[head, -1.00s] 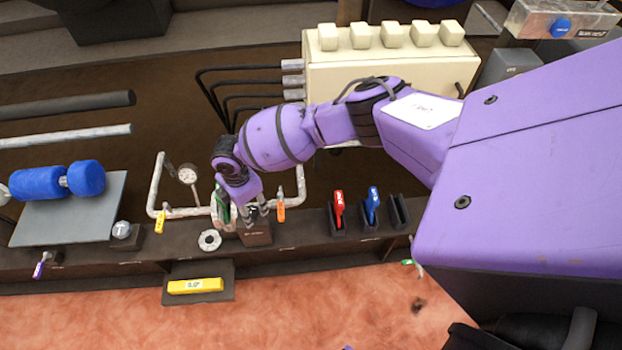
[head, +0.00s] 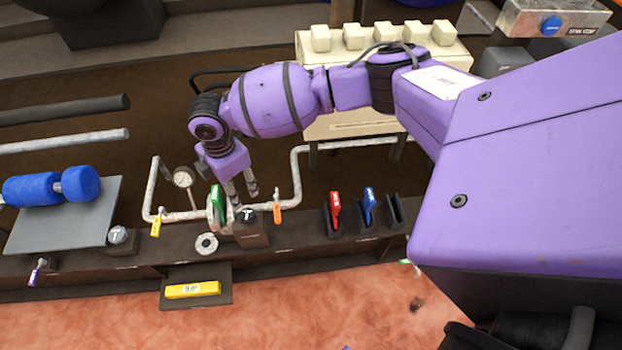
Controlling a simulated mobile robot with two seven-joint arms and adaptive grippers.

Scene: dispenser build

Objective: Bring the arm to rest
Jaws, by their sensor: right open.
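My right arm, purple, comes in from the right and reaches across the bench to the left of the middle. My right gripper (head: 241,189) is open and points down, with nothing between its fingers. It hangs just above and behind a dark block with a small knob (head: 250,228) and beside a green handle (head: 216,204) on the pipe. I cannot tell the exact gap to them. My left gripper is not in view.
A pipe (head: 296,180) with a gauge (head: 184,177) and yellow and orange tags runs behind the bench edge. Red (head: 335,208) and blue (head: 369,205) handles stand in black holders to the right. A cream manifold (head: 440,52) is behind the arm. A blue roller (head: 52,186) lies left.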

